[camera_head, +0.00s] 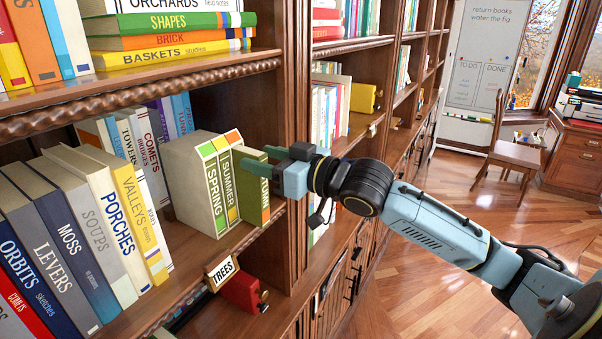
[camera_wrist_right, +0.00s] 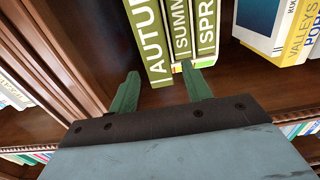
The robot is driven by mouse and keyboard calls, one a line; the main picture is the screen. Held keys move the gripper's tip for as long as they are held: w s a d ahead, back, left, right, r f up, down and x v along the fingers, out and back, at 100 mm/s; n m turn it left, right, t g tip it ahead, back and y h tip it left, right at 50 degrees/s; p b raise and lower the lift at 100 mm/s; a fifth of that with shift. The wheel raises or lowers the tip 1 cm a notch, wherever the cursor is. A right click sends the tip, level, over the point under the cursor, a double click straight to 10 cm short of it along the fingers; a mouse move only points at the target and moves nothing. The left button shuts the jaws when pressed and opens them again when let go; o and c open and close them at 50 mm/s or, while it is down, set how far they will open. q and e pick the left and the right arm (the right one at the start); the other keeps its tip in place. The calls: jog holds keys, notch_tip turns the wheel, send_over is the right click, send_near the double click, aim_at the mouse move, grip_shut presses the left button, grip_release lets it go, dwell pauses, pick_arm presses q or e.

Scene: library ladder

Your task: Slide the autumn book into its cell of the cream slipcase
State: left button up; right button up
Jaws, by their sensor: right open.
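The cream slipcase (camera_head: 186,185) stands upright on the middle shelf, with the green-spined Spring (camera_head: 215,195) and Summer (camera_head: 229,187) books in it. The green autumn book (camera_head: 251,192) stands upright at its right end, and its spine sticks out past the other two. How deep it sits in its cell is hidden. My right gripper (camera_head: 283,152) is at the upper part of the autumn book in the head view. In the right wrist view, its green fingers (camera_wrist_right: 160,82) are apart, with the autumn spine (camera_wrist_right: 147,40) just beyond the gap. My left gripper is out of view.
The wooden upright (camera_head: 288,95) stands close to the right of the autumn book. Several upright books, including Valleys (camera_head: 138,215), fill the shelf to the left. A "TREES" label (camera_head: 222,270) sits on the shelf's front edge.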

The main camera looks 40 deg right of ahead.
jog(key=b+v, duration=0.2)
jog(key=v, duration=0.7)
jog(key=shift+b, duration=0.3)
jog(key=shift+s+r, duration=0.1)
jog(key=shift+s, duration=0.1)
